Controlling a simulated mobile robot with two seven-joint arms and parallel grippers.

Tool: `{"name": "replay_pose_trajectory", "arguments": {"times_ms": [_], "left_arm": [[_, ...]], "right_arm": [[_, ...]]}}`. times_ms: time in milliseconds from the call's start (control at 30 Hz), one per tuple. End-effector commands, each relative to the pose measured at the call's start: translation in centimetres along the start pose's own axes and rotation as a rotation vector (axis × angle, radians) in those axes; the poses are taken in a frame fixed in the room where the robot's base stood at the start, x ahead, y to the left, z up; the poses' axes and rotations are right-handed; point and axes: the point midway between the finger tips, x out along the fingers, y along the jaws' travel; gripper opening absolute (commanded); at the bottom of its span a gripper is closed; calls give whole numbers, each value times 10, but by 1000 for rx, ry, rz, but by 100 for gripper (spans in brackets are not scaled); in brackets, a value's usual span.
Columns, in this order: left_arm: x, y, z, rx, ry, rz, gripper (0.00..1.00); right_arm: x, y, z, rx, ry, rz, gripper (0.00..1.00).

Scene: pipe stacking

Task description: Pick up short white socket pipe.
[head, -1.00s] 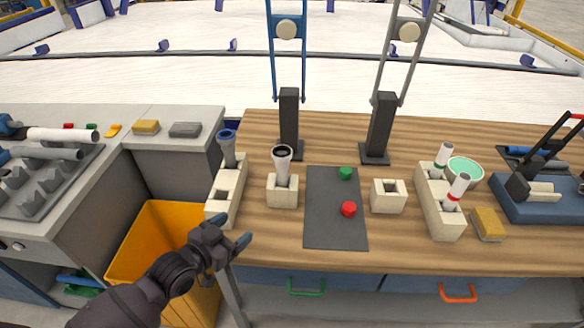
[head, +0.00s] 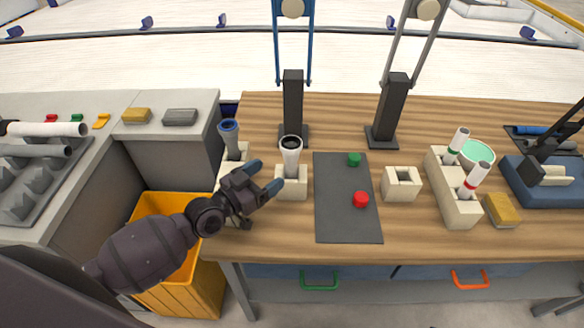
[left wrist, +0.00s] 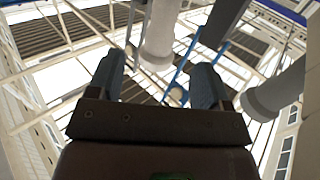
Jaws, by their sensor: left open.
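The short white socket pipe (head: 291,160) has a dark, black-rimmed socket on top and stands upright in a small beige block (head: 291,188). My left gripper (head: 264,176) is open and empty just left of this pipe, its blue fingertips pointing towards it. In the left wrist view, a pale pipe with a wider collar (left wrist: 158,38) shows beyond the gap between my open fingers (left wrist: 158,75). A grey pipe with a blue socket (head: 230,140) stands in a longer beige block behind my left gripper, which partly hides that block. My right gripper is not in view.
Two dark posts (head: 293,100) (head: 391,105) stand behind the blocks. A dark mat (head: 335,220) with a green cap (head: 354,159) and red cap (head: 360,200) lies to the right. An empty beige block (head: 401,184) stands beyond it. An orange bin (head: 205,290) is below left.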

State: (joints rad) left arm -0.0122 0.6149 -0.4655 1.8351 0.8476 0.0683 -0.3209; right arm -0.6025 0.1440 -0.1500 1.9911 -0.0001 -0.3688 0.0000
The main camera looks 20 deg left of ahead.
Motion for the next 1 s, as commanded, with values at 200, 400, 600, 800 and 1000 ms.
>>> {"name": "replay_pose_trajectory", "arguments": {"times_ms": [200, 400, 600, 800, 1000], "left_arm": [[29, 0, -1, -1, 1, 0, 72], [40, 0, -3, 0, 1, 1, 72], [65, 0, -12, -1, 1, 1, 72], [84, 0, -10, -1, -1, 1, 72], [86, 0, -9, 0, -2, 1, 72]], "right_arm": [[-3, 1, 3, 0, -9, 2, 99], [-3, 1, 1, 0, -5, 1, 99], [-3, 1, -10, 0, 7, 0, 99], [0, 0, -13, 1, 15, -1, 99], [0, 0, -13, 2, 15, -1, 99]]}}
